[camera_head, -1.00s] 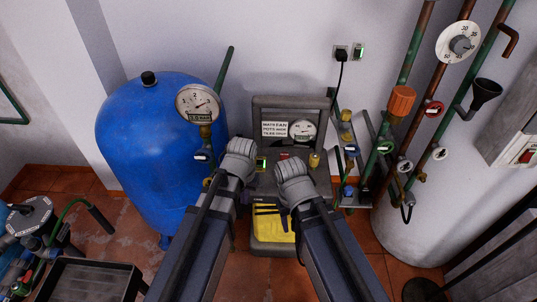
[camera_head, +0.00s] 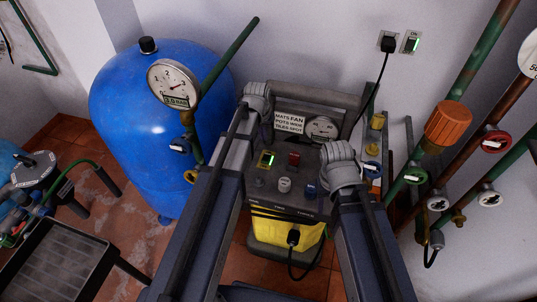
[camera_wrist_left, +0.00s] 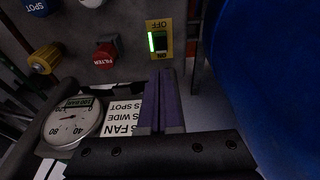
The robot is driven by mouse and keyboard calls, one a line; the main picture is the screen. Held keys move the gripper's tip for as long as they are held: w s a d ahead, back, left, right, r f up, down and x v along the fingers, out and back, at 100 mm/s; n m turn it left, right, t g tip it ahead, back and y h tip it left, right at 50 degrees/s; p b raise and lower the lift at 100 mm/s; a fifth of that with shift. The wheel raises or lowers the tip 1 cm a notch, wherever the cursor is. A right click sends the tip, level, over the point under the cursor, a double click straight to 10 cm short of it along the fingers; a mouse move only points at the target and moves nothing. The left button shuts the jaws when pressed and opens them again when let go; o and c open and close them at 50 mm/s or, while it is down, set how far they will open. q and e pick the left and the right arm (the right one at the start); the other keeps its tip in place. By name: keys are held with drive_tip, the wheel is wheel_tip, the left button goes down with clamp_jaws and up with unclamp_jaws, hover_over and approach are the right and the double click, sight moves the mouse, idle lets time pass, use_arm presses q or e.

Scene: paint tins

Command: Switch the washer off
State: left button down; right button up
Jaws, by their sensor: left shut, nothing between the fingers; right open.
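The washer (camera_head: 288,205) is a dark grey machine with a yellow lower body. Its power switch (camera_head: 266,160) has a yellow plate and a lit green strip on the panel's left. In the left wrist view the switch (camera_wrist_left: 159,40) appears upside down, with OFF at the top and ON at the bottom. My left gripper (camera_wrist_left: 160,74) is shut and empty, its purple fingertips just below the switch in that view; contact cannot be told. In the head view its fingers are hidden behind the wrist. My right gripper (camera_head: 342,175) is open near the panel's right side, its fingers mostly hidden.
A blue tank (camera_head: 150,120) stands close left of the washer. Pipes with valves (camera_head: 448,125) stand to the right. A black plug (camera_head: 388,44) and a lit wall switch (camera_head: 411,42) are on the wall. The panel also has a red filter button (camera_wrist_left: 105,54).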

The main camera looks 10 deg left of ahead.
sight(266, 160)
use_arm(q)
drive_tip(key=shift+f, duration=0.1)
drive_tip(key=b+x, duration=0.8)
drive_tip(key=s+b+x, duration=0.1)
drive_tip(key=b+x, duration=0.4)
drive_tip(key=shift+f, duration=0.1)
drive_tip(key=shift+s+f+b, duration=0.1)
drive_tip(key=shift+f+b, duration=0.25)
drive_tip(key=shift+b, duration=0.05)
drive_tip(key=shift+s+f+t+b, duration=0.25)
drive_tip(key=shift+f+t+b, duration=0.15)
drive_tip(key=shift+b, duration=0.1)
drive_tip(key=shift+w+r, duration=0.15)
drive_tip(key=shift+w+d+r+p, duration=0.1)
drive_tip(key=shift+w+r+p, duration=0.3)
drive_tip(key=shift+w, duration=0.3)
